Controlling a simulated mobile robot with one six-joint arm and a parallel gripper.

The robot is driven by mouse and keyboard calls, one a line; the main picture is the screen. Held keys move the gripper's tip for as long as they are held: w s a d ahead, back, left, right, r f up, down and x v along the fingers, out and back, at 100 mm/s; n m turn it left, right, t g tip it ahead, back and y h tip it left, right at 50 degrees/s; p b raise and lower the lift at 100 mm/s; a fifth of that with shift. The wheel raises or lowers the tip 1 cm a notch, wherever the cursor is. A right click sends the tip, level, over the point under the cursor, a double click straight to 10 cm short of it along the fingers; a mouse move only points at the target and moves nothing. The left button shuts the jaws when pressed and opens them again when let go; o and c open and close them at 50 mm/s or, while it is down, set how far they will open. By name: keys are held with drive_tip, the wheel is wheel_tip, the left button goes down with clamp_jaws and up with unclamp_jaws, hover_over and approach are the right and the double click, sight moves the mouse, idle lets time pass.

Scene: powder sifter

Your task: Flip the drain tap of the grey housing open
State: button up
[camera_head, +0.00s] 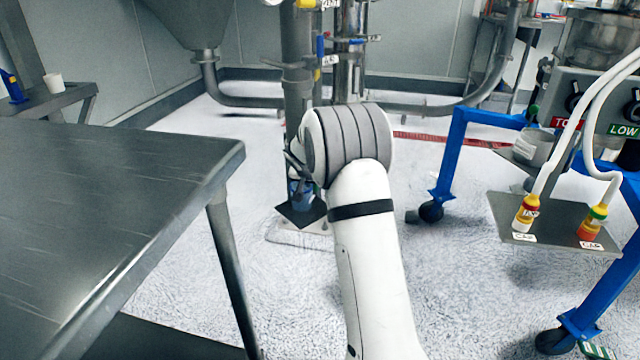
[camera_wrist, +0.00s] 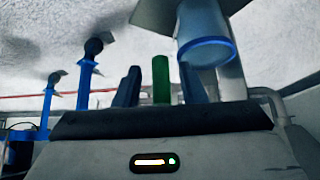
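A grey upright housing (camera_head: 297,75), apparently the one named, stands behind my arm in the head view; the arm hides part of it. In the wrist view, which looks upside down, a green bar (camera_wrist: 161,88), possibly the tap's lever, shows in the gap of my gripper (camera_wrist: 159,72). The two dark blue fingers stand apart, with space on both sides of the bar. I cannot tell whether the bar is between the fingertips or beyond them. In the head view my gripper is mostly hidden behind my wrist.
A blue bucket (camera_wrist: 207,48) is close to the right finger; it also shows low by the housing in the head view (camera_head: 301,192). A steel table (camera_head: 120,190) fills the left. A blue wheeled frame (camera_head: 452,150) with a shelf (camera_head: 555,235) is on the right.

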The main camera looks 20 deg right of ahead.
drive_tip(key=shift+r, duration=0.1)
drive_tip(key=shift+s+a+r, duration=0.1)
drive_tip(key=shift+r, duration=0.2)
drive_tip(key=p+v, duration=0.2)
drive_tip(key=v, duration=0.5)
drive_tip(key=shift+s+f, duration=0.1)
drive_tip(key=shift+s, duration=0.05)
drive_tip(key=s+a+r+n+g+y+p, duration=0.1)
drive_tip(key=s+a+r+p, duration=0.1)
drive_tip(key=s+r+p, duration=0.85)
drive_tip(key=s+a+r+n+p, duration=0.2)
drive_tip(key=s+r+p, duration=0.5)
drive_tip(key=r, duration=0.6)
drive_tip(key=s+a+r+n+g+y+p, duration=0.1)
drive_tip(key=s+a+r+n+p, duration=0.1)
drive_tip(key=s+r+p, duration=0.5)
drive_tip(key=s+a+r+n+g+y+p, duration=0.1)
drive_tip(key=s+r+p, duration=0.7)
drive_tip(key=s, duration=0.8)
drive_tip(key=a+y+p, duration=0.1)
drive_tip(key=a, duration=0.1)
drive_tip(key=shift+a+n, duration=0.4)
